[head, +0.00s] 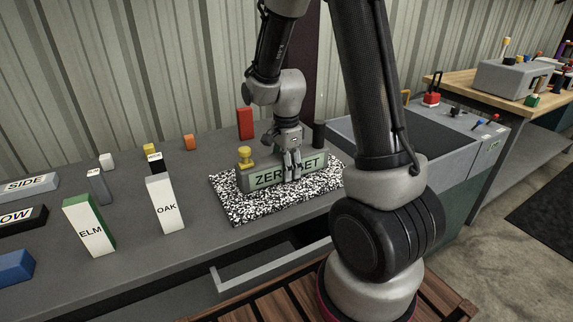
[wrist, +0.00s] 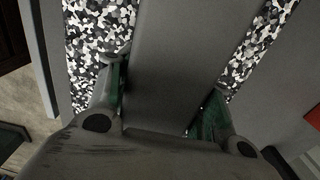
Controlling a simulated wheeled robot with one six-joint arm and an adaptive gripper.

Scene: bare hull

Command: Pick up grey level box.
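The grey level box (head: 247,184) is a long grey block with a pale green front label, partly covered by my fingers so that "ZER" and "ET" show. It lies flat on a black-and-white speckled mat (head: 237,208). A yellow knob (head: 245,157) stands at its left end. My gripper (head: 291,172) points down over the box's middle, one finger in front of the label. In the wrist view the box (wrist: 178,50) runs between the fingers of my gripper (wrist: 168,85), one on each side. Whether they press on it cannot be told.
White blocks marked ELM (head: 90,226) and OAK (head: 165,205) stand left on the grey bench. A red block (head: 245,124) and a dark cylinder (head: 319,134) stand behind the box. An open drawer (head: 270,266) juts out below.

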